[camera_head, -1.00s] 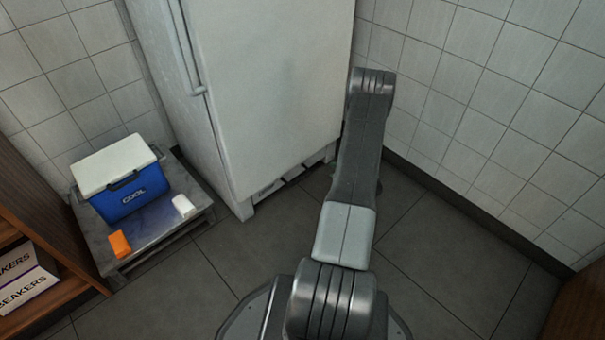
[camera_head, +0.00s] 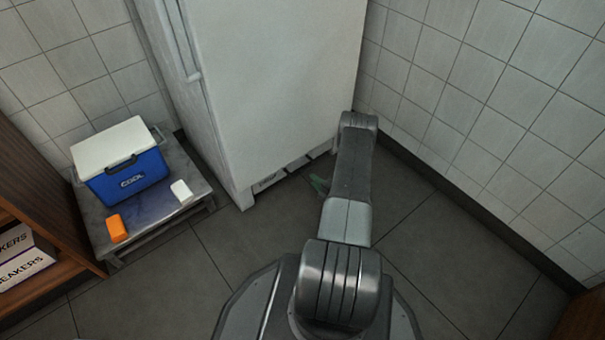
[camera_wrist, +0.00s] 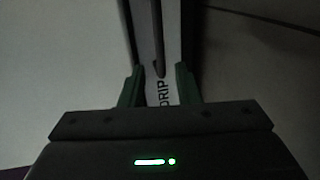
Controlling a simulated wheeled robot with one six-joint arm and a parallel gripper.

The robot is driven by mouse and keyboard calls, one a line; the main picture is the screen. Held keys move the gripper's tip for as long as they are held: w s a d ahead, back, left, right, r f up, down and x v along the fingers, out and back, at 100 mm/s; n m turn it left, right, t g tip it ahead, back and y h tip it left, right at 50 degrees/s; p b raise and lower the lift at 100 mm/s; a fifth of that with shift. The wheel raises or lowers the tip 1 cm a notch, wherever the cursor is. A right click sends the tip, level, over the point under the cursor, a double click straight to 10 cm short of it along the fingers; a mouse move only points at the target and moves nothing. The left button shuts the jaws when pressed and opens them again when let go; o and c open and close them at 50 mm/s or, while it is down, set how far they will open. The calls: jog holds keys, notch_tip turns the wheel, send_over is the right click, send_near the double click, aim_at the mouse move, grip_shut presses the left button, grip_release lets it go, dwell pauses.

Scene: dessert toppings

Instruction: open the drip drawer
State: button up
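The drip drawer (camera_head: 267,181) is a low, pale front at the foot of the white fridge, and it looks flush there. In the wrist view its front is a pale strip marked DRIP (camera_wrist: 164,92), with a dark bar-like handle (camera_wrist: 158,45) running along it. My gripper (camera_wrist: 158,72) has its two green fingers apart, one on each side of the strip, with the handle's near end between them. I cannot tell if the fingers touch anything. In the head view the green gripper (camera_head: 319,185) shows low beside my arm, partly hidden by it.
The white fridge (camera_head: 265,80) stands at the back, close to the tiled right wall (camera_head: 490,110). A low grey table (camera_head: 160,215) to the left bears a blue cooler (camera_head: 130,180), an orange block (camera_head: 117,228) and a white block (camera_head: 181,192). Open floor (camera_head: 430,230) lies to the right.

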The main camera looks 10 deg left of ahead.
aim_at(302, 171)
jog(key=shift+b+x, duration=1.4)
jog(key=shift+x, duration=3.15)
grip_shut()
